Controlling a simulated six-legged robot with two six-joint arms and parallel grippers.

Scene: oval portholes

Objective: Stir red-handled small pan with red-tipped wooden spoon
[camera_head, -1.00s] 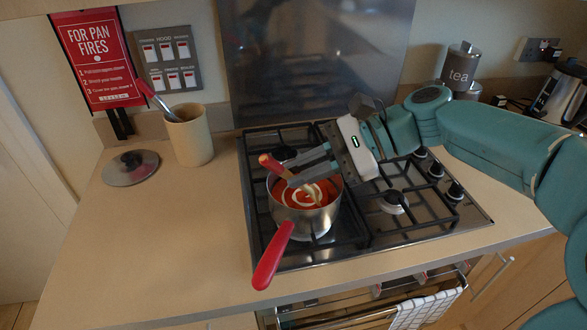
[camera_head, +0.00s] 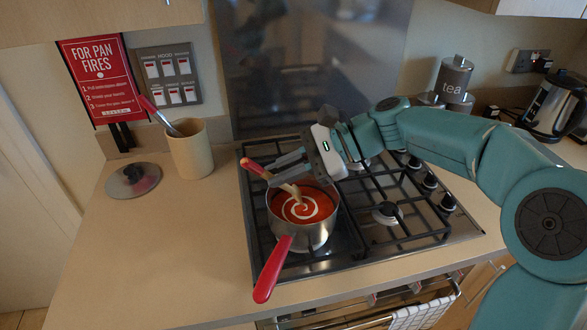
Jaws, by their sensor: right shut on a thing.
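The small pan (camera_head: 303,233) with the red handle (camera_head: 273,268) stands on the front left of the hob. It holds red soup (camera_head: 318,206) with a white swirl, and its handle points toward the counter's front edge. My right gripper (camera_head: 277,172) is shut on the red-tipped wooden spoon (camera_head: 289,188) just above the pan's far rim. The spoon is tilted, with its red tip up to the left and its lower end over or in the soup; I cannot tell how deep. My left gripper is not in view.
A beige pot (camera_head: 191,152) holding a red-handled utensil stands left of the hob (camera_head: 400,244). A glass lid (camera_head: 133,181) lies on the counter farther left. A tea canister (camera_head: 453,78) and kettle (camera_head: 552,103) stand at the back right. The front left counter is clear.

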